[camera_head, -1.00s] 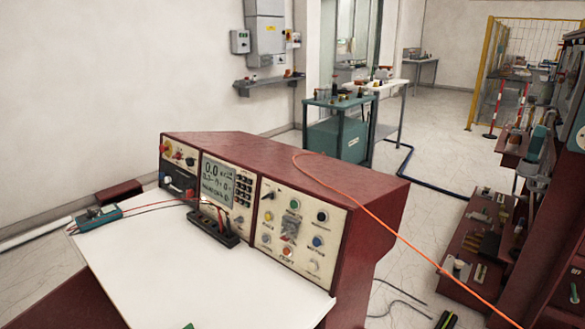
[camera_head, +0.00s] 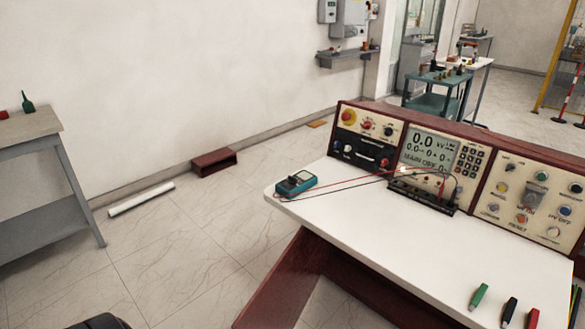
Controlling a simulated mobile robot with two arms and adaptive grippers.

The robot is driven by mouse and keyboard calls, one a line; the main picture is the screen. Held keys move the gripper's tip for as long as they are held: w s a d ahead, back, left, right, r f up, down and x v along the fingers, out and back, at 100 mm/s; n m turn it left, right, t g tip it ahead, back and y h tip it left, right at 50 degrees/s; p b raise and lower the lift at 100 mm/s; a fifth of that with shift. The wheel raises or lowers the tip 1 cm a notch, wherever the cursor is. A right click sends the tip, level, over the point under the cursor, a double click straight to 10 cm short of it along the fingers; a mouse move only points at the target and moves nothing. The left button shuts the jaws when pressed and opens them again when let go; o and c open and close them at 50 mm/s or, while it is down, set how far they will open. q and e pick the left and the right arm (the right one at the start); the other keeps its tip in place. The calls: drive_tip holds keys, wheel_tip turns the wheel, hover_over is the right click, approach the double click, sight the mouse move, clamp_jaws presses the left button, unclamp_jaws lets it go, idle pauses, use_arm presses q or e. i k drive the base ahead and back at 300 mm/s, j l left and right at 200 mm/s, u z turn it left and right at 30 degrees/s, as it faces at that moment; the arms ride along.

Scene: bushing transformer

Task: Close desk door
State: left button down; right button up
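The desk is dark red with a white top (camera_head: 400,235) and a sloped control console (camera_head: 435,160) along its back. A dark red panel (camera_head: 285,275) shows below the left edge of the top and reaches down toward the floor. I cannot tell whether this panel is the desk door or a fixed side. Much of the desk's underside is hidden by the top. Neither of my grippers shows clearly. A dark rounded shape (camera_head: 97,321) is cut off at the bottom left, and I cannot tell what it is.
A teal meter (camera_head: 296,184) with red and black leads lies on the top. Several coloured plugs (camera_head: 480,297) lie near its front right. A grey table (camera_head: 40,150) stands at the left. A red box (camera_head: 213,162) and white bar (camera_head: 141,199) lie by the wall. Floor left of the desk is open.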

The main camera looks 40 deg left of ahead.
sight(280, 301)
drive_tip(key=j, duration=0.55)
drive_tip(key=k+j, duration=0.15)
drive_tip(key=j, duration=0.95)
drive_tip(key=k+j+z, duration=0.1)
drive_tip(key=j, duration=0.4)
drive_tip(key=k+j, duration=0.1)
drive_tip(key=j, duration=0.45)
